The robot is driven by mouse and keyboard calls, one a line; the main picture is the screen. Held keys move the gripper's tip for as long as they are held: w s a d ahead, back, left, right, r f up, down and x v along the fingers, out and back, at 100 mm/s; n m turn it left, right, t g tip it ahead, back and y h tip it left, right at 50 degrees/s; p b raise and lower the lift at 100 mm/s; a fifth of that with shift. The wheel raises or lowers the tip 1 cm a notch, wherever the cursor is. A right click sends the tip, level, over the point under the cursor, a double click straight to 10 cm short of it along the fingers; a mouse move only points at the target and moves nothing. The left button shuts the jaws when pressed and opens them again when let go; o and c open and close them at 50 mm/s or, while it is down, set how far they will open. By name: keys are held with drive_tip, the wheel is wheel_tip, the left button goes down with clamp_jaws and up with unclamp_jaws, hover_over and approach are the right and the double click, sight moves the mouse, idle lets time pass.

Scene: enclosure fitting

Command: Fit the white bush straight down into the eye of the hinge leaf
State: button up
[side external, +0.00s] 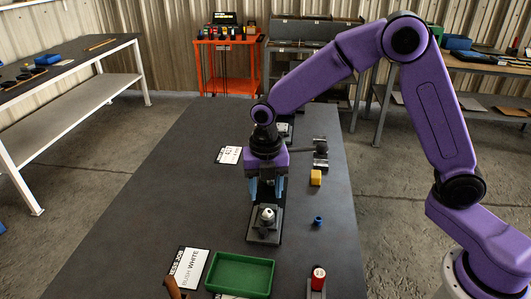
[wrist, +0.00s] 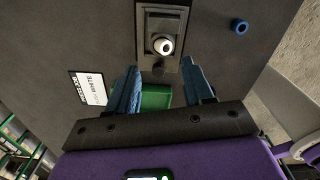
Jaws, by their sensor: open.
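The white bush (side external: 267,214) stands at the eye of the hinge leaf, on a dark fixture plate (side external: 263,236). In the wrist view the bush (wrist: 164,46) shows as a white ring with a dark hole, with grey metal of the hinge leaf (wrist: 163,22) around it. I cannot tell how deep it sits. My gripper (side external: 267,197) points down above and just behind the bush in the side view. In the wrist view its blue fingers (wrist: 160,66) are spread apart with nothing between them, and the bush lies beyond their tips.
A green tray (side external: 240,259) lies at the front, beside a job card (side external: 187,268) reading white bush. The table's left part is clear.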

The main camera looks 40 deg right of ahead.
wheel_tip(320, 180, up, 11)
idle(0.3)
drive_tip(key=c, duration=0.5)
drive_tip(key=shift+f, duration=0.5)
clamp_jaws()
drive_tip(key=m, duration=0.1)
hover_over(266, 210)
wheel_tip(266, 210, down, 8)
drive_tip(key=shift+f, duration=3.2)
